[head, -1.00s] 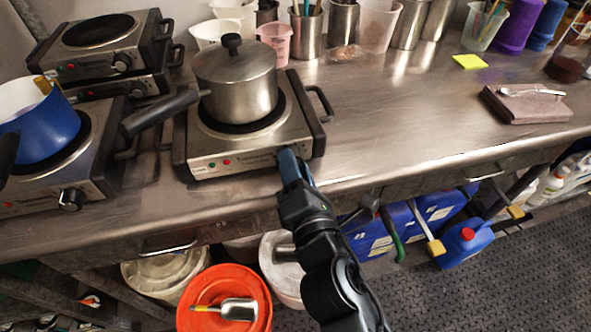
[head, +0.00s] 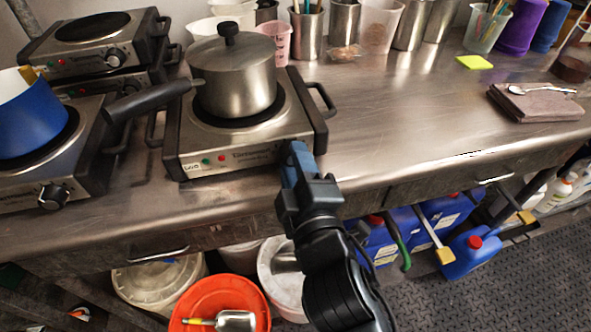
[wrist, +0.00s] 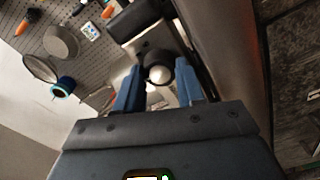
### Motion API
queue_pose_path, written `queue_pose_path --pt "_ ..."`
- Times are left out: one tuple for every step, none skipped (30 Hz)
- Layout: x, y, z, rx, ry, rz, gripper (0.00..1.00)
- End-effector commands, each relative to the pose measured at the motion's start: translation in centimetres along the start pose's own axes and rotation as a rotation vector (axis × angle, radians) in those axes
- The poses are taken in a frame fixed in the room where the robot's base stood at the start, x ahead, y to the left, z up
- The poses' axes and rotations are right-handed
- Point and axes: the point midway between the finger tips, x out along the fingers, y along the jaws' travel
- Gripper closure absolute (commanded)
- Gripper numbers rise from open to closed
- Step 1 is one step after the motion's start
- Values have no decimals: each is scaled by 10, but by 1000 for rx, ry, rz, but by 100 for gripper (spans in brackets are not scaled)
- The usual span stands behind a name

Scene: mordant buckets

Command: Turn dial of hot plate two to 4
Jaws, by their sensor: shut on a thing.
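A steel hot plate (head: 222,160) stands at the counter's front edge with a lidded steel pot (head: 235,80) on it. Its front panel carries a small label too small to read, and a green and a red light. My gripper (head: 296,150) is at the right end of this panel and hides the dial in the head view. In the wrist view, the dark round dial with a bright face (wrist: 158,73) sits between my blue fingertips (wrist: 160,88), which are shut on it. The dial's setting cannot be read.
A blue pot (head: 30,120) sits on another hot plate (head: 85,190) at left, near stacked hot plates (head: 95,50). The pot handle (head: 148,100) reaches left. Beakers line the back.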

Motion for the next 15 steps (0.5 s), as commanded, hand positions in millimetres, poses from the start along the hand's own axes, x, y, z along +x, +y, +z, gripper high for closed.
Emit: queue_pose_path --pt "0 -4 3 42 -3 -1 92" --pt "0 -4 3 71 -3 -1 92" --pt "0 -4 3 110 -3 -1 92" --pt "0 -4 3 138 -4 -1 92" --pt "0 -4 2 166 -3 -1 92" --pt "0 -4 2 204 -3 -1 92" --pt "0 -4 2 233 -2 -2 92" --pt "0 -4 2 261 -2 -2 92" --pt "0 -4 2 298 -3 -1 92" --pt "0 -4 2 325 -3 -1 92" --pt "0 -4 3 353 -4 -1 92" --pt "0 -4 3 389 -3 -1 92" --pt "0 -4 3 414 -4 -1 92" --pt "0 -4 3 439 -4 -1 92" --pt "0 -4 3 472 -4 -1 92"
